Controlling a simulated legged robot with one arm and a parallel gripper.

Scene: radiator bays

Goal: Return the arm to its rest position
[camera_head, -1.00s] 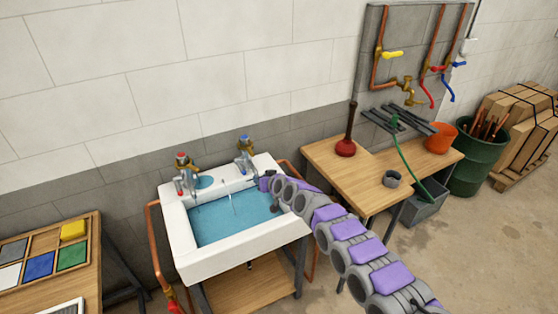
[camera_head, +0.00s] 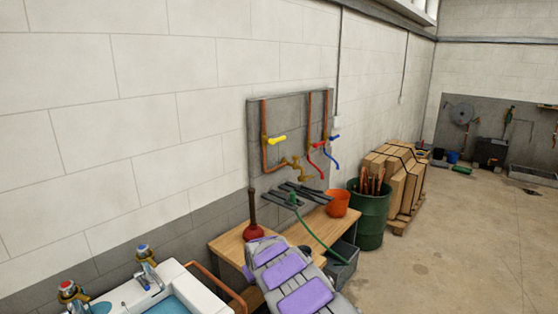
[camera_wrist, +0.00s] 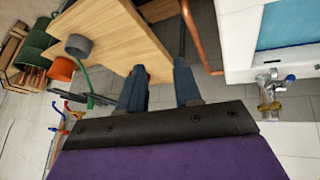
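My gripper (camera_wrist: 159,82) shows in the wrist view with its two blue-grey fingers apart and nothing visible held between them. My purple and grey arm (camera_head: 290,278) rises from the bottom of the head view, in front of the wooden table; its gripper end cannot be made out there. In the wrist view the fingers point toward the wooden table (camera_wrist: 105,32) and the gap beside the sink (camera_wrist: 236,45). No contact with either is visible.
The sink (camera_head: 125,300) stands at lower left in the head view. A red plunger (camera_head: 253,232), an orange bucket (camera_head: 337,203) and a green hose (camera_head: 315,237) are at the table (camera_head: 230,245). A green barrel (camera_head: 370,222) and boxes (camera_head: 400,185) stand beyond. Open floor lies right.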

